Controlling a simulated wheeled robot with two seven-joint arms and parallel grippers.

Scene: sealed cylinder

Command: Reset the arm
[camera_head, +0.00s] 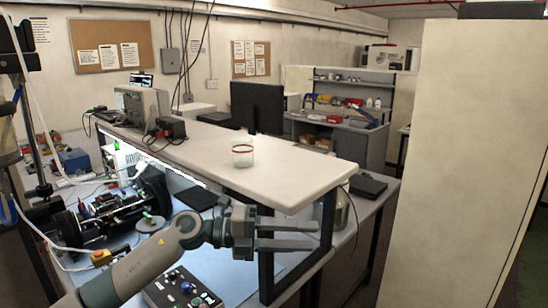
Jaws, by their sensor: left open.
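My left arm comes in from the lower left. My left gripper (287,234) is open, with its two fingers pointing right and nothing between them. It is in front of and below the raised white shelf top. A clear glass jar (243,156) with a red rim stands upright on the white shelf top (285,178), apart from the gripper. My right gripper does not show in this view.
A control box (182,290) with knobs lies on the lower bench below my arm. Black lab equipment (103,215) with cables crowds the left. A monitor (257,107) stands behind the shelf. A tall pale panel (455,170) blocks the right side.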

